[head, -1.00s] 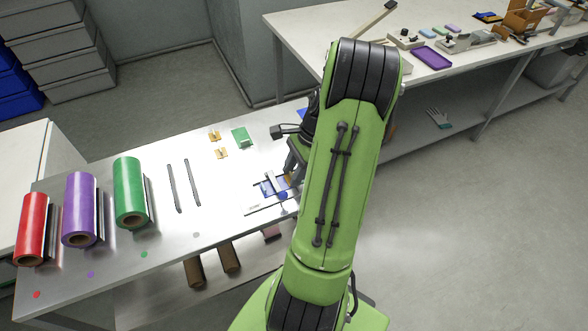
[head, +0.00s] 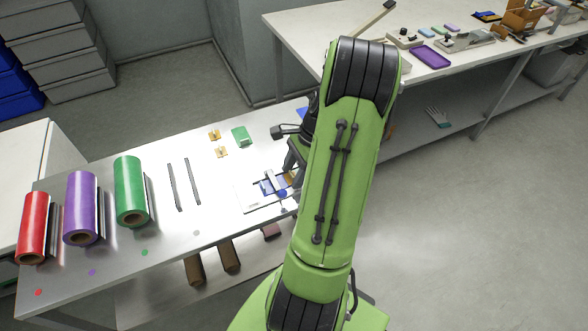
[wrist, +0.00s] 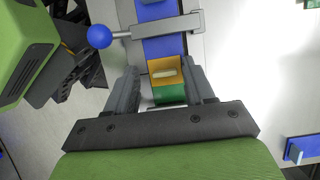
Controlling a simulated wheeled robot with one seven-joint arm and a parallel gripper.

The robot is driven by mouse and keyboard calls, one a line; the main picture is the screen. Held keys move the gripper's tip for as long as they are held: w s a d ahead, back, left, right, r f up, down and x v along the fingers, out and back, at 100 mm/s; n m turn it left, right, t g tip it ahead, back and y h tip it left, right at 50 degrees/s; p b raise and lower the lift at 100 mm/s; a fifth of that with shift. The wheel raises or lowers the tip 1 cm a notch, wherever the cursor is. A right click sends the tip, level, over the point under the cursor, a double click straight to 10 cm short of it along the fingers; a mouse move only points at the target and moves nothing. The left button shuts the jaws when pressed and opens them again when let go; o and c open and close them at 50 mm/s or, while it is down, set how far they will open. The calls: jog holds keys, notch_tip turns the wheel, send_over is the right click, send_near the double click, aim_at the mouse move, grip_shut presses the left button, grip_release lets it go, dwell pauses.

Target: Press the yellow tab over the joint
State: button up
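The yellow tab (wrist: 160,64), with a pale raised grip, lies across the strip where blue film (wrist: 163,46) meets green film (wrist: 170,95) in the wrist view. The joint under it is hidden. A grey clamp bar (wrist: 168,25) with a blue ball knob (wrist: 98,36) crosses the blue film just beyond the tab. My gripper (wrist: 160,68) is open, its fingers on either side of the tab, with gaps to it. Its height above the tab is unclear. In the head view my arm hides the gripper; the blue knob (head: 283,194) shows beside it.
Red (head: 32,228), purple (head: 80,208) and green (head: 130,192) film rolls stand at the left of the steel table. Two dark rods (head: 174,186), small yellow tabs (head: 214,135) and a green piece (head: 241,137) lie on it. A blue block (wrist: 300,148) sits right in the wrist view.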

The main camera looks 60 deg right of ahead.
jog(key=shift+w+d, duration=0.15)
jog(key=shift+w, duration=0.15)
jog(key=shift+r, duration=0.15)
jog(key=p+v, duration=0.7)
jog(key=v, duration=0.8)
jog(key=shift+s+r, duration=0.15)
jog(key=shift+r, duration=0.05)
